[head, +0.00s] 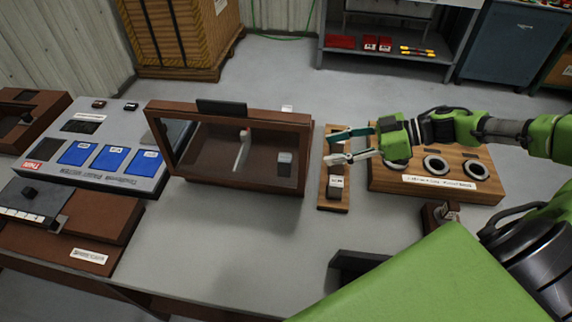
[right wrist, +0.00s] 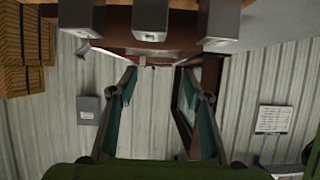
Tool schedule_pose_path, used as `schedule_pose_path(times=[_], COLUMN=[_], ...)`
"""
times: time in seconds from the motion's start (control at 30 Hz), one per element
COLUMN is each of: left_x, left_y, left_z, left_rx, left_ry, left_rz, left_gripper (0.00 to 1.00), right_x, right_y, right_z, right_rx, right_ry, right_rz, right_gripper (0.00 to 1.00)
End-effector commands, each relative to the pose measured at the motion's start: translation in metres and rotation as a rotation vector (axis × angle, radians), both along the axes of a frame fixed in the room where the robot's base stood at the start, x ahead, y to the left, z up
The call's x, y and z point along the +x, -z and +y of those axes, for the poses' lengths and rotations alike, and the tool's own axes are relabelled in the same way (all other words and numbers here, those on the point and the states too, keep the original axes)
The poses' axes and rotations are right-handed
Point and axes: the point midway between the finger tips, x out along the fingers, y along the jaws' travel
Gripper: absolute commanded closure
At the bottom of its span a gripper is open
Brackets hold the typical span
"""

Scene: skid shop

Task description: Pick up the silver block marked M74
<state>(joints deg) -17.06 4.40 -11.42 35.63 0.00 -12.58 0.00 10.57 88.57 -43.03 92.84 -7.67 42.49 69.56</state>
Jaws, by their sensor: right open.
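A small silver block (head: 335,183) sits at the near end of a narrow wooden strip (head: 333,203) on the bench. Its marking is too small to read, so I cannot tell whether it is M74. My right gripper (head: 331,147) is open over the far part of the strip, beyond this block, with its fingers pointing left. The right wrist view shows three silver blocks, left (right wrist: 77,20), middle (right wrist: 150,20) and right (right wrist: 221,20), at the top edge. The open right gripper (right wrist: 160,82) has nothing between its fingers there. My left gripper is not in view.
A brown glass-fronted case (head: 240,183) stands left of the strip, with another silver block (head: 285,158) inside. A wooden board with dark rings (head: 472,190) lies right. A grey panel with blue pads (head: 60,178) is far left.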

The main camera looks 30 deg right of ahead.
Motion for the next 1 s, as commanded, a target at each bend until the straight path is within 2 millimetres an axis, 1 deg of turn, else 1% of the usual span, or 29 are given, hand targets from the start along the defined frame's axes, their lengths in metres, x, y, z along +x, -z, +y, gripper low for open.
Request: schedule_pose_path(times=[0.13, 0.3, 0.5, 0.67, 0.87, 1.0], left_x=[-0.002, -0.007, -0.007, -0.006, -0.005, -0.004], left_y=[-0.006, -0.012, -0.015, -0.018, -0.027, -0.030], left_z=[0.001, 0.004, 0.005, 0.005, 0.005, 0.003], left_rx=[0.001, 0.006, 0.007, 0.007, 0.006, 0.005], left_ry=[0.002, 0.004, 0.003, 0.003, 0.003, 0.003], left_rz=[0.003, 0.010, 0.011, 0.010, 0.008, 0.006], left_gripper=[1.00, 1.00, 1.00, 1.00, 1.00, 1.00], right_x=[0.015, 0.031, 0.042, 0.046, 0.063, 0.070], right_y=[0.006, 0.019, 0.030, 0.034, 0.044, 0.052], right_z=[0.020, 0.041, 0.055, 0.060, 0.078, 0.089], right_rx=[0.006, 0.005, 0.003, 0.002, 0.003, 0.003], right_ry=[-0.002, -0.001, 0.000, 0.000, 0.000, -0.001], right_rz=[-0.007, -0.005, -0.003, -0.002, -0.004, -0.002], right_gripper=[0.56, 0.56, 0.56, 0.56, 0.56, 0.56])
